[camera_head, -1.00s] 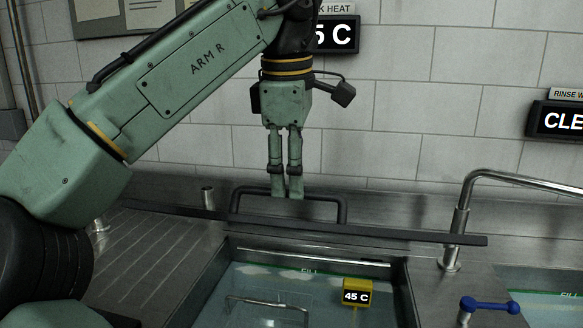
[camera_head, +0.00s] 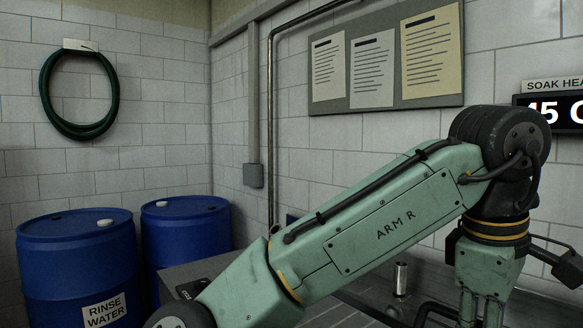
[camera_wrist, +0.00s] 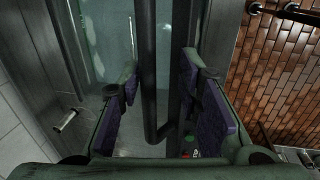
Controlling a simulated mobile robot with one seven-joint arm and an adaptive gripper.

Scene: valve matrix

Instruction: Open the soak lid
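In the wrist view, my gripper (camera_wrist: 161,78) is open, its two purple-padded fingers apart. A dark bar handle (camera_wrist: 148,60) runs between them and bends near the bottom; I see a gap to the left finger. A second dark edge, perhaps the lid's, lies beside it. The pale water of the soak tank (camera_wrist: 104,40) shows at upper left. In the head view, part of the dark handle (camera_head: 424,312) shows at the bottom, left of my gripper, whose fingertips are cut off by the frame. Most of the lid is out of view or hidden.
Two blue drums (camera_head: 80,262) (camera_head: 185,235) stand at left, one labelled RINSE WATER. A green hose (camera_head: 78,95) hangs on the wall. A notice board (camera_head: 385,60) and the soak heat display (camera_head: 560,112) are on the back wall. A short metal post (camera_head: 401,280) stands near the handle.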

